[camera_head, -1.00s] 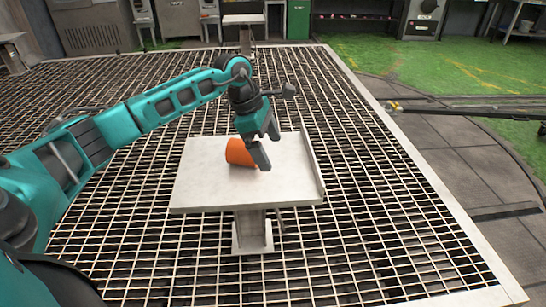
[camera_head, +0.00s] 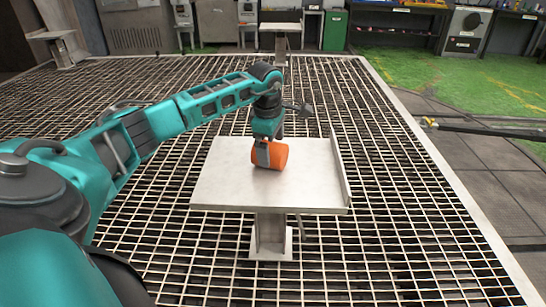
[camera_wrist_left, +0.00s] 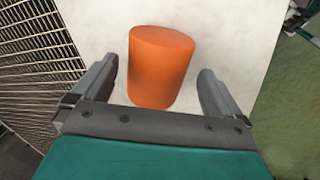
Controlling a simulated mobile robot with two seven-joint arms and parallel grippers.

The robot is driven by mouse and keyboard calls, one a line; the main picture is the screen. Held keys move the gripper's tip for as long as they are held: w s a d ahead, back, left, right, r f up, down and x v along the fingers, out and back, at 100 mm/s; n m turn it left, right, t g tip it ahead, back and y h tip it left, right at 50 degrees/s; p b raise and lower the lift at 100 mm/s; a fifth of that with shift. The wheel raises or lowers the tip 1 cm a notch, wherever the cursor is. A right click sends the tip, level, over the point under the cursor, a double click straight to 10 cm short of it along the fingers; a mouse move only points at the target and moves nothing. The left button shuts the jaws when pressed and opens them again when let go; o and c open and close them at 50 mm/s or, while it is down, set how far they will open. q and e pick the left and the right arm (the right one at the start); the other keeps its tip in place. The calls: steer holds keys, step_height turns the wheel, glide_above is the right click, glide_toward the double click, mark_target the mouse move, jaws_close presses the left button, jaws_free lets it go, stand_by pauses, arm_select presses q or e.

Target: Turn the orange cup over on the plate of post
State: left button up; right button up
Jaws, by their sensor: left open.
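The orange cup (camera_head: 280,157) appears to lie on its side on the pale square plate (camera_head: 222,182), which stands on a short post (camera_head: 270,233). My left gripper (camera_head: 264,158) is open at the cup and covers part of it. In the left wrist view the cup (camera_wrist_left: 158,80) sits between the two spread fingers, with a visible gap on each side. One flat orange end of the cup shows there; its mouth is not visible. My right gripper is in neither view.
The plate has a raised lip (camera_head: 341,170) along its right edge. Metal grating (camera_head: 400,235) surrounds the post. Another plate on a post (camera_head: 280,27) stands farther back. The plate around the cup is bare.

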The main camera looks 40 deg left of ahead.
mark_target(271, 145)
arm_select(q)
steer(key=f, duration=0.3)
steer(key=shift+w+a+f+b, duration=0.25)
steer(key=shift+w+f+b, duration=0.05)
steer(key=shift+w+f, duration=0.1)
steer(key=shift+r, duration=0.1)
steer(key=c, duration=1)
steer(key=shift+c, duration=0.2)
steer(key=shift+r, duration=0.1)
